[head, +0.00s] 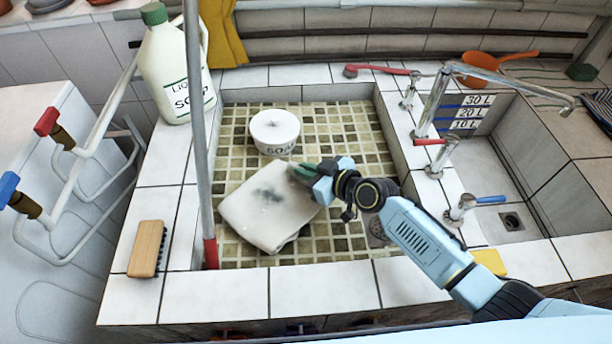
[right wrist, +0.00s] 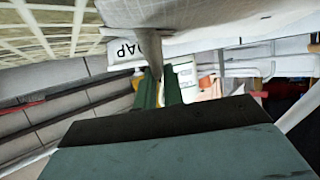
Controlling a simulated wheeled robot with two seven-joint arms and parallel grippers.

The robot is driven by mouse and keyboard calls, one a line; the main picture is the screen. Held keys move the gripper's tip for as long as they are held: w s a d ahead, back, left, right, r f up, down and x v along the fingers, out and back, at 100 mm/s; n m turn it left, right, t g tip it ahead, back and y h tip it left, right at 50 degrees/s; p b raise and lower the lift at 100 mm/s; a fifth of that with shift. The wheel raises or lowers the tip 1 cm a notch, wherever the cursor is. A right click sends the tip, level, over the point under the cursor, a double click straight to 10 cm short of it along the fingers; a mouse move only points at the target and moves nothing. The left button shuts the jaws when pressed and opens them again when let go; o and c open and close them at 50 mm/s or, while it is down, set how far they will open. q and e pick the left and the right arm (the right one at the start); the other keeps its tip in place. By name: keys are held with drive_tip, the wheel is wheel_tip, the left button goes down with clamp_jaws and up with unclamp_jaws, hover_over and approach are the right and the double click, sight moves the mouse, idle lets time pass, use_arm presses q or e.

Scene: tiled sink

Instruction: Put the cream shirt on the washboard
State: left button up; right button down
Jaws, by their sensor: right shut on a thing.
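The cream shirt (head: 262,212) is folded into a flat pad with a dark stain on top. It is in the tiled sink, left of my right arm. My right gripper (head: 305,172) has its green fingertips at the shirt's upper right corner and is shut on it. In the right wrist view the cloth (right wrist: 200,14) hangs across the top, and a fold goes between the green fingers (right wrist: 160,92). I cannot make out a washboard in either view. My left gripper is not in view.
A white soap tub (head: 275,132) stands in the sink just behind the shirt. A soap jug (head: 175,75) and a wooden brush (head: 146,250) are on the left rim. A grey pole (head: 197,130) rises at the sink's left edge. Taps (head: 437,158) line the right divider.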

drive_tip(key=shift+f, duration=0.5)
drive_tip(key=shift+f, duration=0.15)
drive_tip(key=c, duration=1.5)
unclamp_jaws()
drive_tip(key=shift+r, duration=0.2)
drive_tip(key=shift+s+d+r, duration=0.1)
drive_tip(key=shift+s+d, duration=0.1)
drive_tip(key=shift+d, duration=0.05)
drive_tip(key=p+v, duration=0.1)
drive_tip(key=v, duration=1)
drive_tip(key=shift+s+d+p, duration=0.1)
drive_tip(key=shift+s+p, duration=0.05)
drive_tip(key=shift+p, duration=0.2)
